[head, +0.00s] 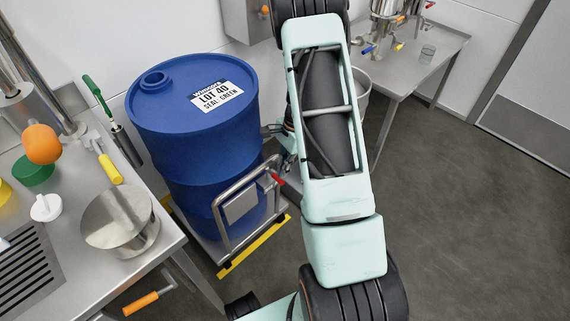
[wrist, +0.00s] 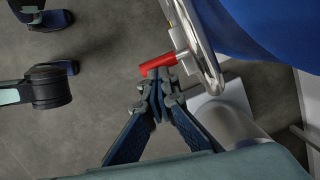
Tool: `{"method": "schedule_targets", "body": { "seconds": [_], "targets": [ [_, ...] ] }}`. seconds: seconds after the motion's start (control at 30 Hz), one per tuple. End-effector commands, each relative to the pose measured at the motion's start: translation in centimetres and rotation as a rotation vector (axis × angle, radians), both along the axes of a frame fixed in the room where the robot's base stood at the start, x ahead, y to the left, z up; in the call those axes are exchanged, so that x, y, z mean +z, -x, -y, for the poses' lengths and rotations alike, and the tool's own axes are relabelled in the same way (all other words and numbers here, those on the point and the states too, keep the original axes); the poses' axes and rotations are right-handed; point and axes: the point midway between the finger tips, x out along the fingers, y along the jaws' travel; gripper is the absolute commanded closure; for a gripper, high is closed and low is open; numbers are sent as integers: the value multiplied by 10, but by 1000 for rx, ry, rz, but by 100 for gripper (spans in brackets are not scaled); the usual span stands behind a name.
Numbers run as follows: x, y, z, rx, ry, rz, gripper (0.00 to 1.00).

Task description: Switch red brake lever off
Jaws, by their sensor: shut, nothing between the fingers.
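The red brake lever (head: 277,179) sits on the metal rail of the drum trolley (head: 222,262), at the rail's right end. In the wrist view the red lever (wrist: 157,65) sticks out to the left from a grey mount on the curved rail (wrist: 205,62). My gripper (wrist: 160,82) is shut and empty, with its fingertips right at the lever's underside in the picture. I cannot tell whether they touch it. In the head view my gripper (head: 281,143) is beside the drum, just above the lever, partly hidden by my arm.
A blue drum (head: 195,135) stands on the trolley, close to my gripper. A steel counter (head: 85,265) with a pot (head: 120,222) is at left, an orange-handled lever (head: 140,303) below its edge. A steel table (head: 415,65) is at back right. The floor at right is clear.

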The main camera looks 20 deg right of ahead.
Motion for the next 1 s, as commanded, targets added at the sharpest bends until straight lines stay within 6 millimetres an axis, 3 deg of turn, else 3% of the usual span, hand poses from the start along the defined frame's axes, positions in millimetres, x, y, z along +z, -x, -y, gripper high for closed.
{"method": "schedule_targets", "body": {
  "seconds": [0.5, 1.0],
  "targets": [
    [-1, 10, -18, -316, -2, -3, 100],
    [-1, 10, -22, -379, -1, -1, 100]
  ]
}}
